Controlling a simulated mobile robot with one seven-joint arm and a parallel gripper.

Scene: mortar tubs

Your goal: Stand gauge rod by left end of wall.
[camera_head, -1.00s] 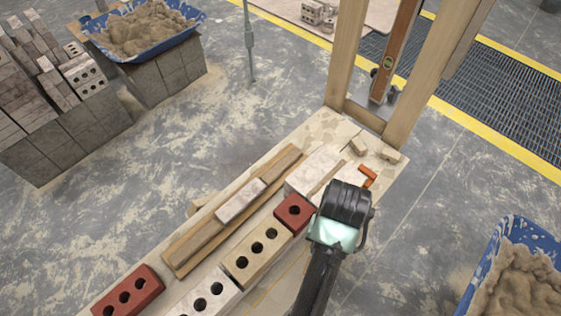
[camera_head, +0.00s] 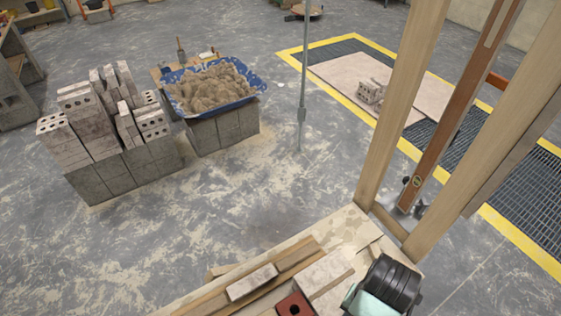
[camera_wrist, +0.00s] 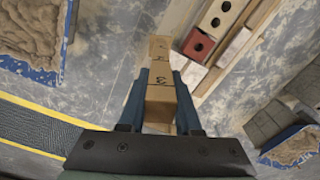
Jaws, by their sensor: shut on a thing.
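The gauge rod (camera_wrist: 160,92) is a pale wooden stick with dark marks along it, held between the blue fingers of my gripper (camera_wrist: 165,95) in the wrist view. It points away from the gripper. In the head view my gripper's dark wrist (camera_head: 385,290) is at the bottom right, and the rod cannot be made out there. The wall is a row of bricks; a red holed brick (camera_head: 294,304) at one end shows at the bottom edge. In the wrist view that red brick (camera_wrist: 198,45) lies beside the rod, right of its tip, with a gap between them in the picture.
A wooden upright frame (camera_head: 392,115) stands at the board's far end, with a spirit level (camera_head: 460,105) inside. A blue mortar tub (camera_head: 255,88) sits on blocks at back left, by stacked bricks (camera_head: 85,120). A thin grey pole (camera_head: 303,90) stands mid-floor. Floor between is clear.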

